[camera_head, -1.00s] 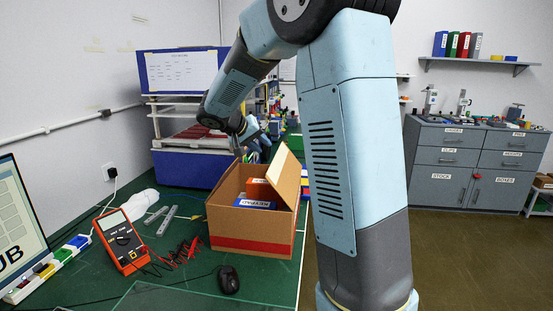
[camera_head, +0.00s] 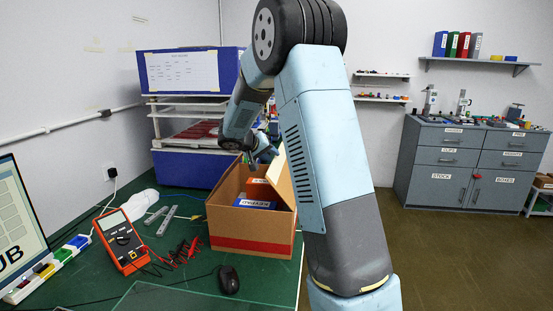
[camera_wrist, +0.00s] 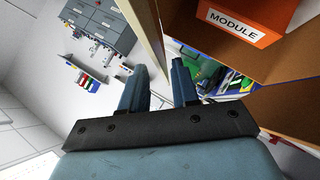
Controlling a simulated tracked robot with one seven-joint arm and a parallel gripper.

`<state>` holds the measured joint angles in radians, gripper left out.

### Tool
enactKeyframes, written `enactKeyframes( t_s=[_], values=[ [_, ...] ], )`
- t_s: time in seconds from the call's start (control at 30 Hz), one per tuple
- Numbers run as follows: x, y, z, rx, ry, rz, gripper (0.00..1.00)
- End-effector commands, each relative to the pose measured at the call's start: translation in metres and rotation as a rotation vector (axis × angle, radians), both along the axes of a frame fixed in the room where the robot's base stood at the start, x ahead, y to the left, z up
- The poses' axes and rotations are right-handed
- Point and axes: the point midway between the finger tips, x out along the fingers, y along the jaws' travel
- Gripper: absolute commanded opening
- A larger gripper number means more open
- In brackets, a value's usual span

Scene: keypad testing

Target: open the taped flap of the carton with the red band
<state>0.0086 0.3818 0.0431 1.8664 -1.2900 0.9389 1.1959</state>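The brown carton with the red band (camera_head: 232,225) stands on the green bench, its top open. Its flap (camera_head: 280,178) stands up at a slant along the right side, partly hidden by my arm. In the wrist view the flap (camera_wrist: 146,25) shows as a brown panel just beyond my fingertips, with the carton's inside to its right. My gripper (camera_wrist: 159,68) is open, with a gap between its fingers and nothing visibly held. In the head view my gripper (camera_head: 252,160) is above the carton's back edge, small and partly hidden. I cannot tell whether it touches the flap.
Inside the carton are an orange MODULE box (camera_wrist: 240,18) and a blue KEYPAD box (camera_head: 254,204). A blue rack (camera_head: 190,168) stands behind. Floor is clear on the right.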

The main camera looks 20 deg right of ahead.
Motion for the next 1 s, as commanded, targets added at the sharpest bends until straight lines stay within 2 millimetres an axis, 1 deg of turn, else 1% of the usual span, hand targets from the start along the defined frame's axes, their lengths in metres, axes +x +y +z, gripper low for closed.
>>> enactKeyframes(
  t_s=[0.1, 0.3, 0.43, 0.7, 1.0],
  values=[
    [0.006, -0.014, -0.01, 0.0, 0.001, -0.002, 0.3],
    [0.012, -0.028, -0.02, 0.0, 0.001, -0.001, 0.3],
    [0.014, -0.031, -0.023, 0.0, 0.001, -0.001, 0.3],
    [0.014, -0.032, -0.023, 0.0, 0.001, -0.001, 0.29],
    [0.014, -0.032, -0.023, 0.001, 0.0, -0.001, 0.0]
  ],
)
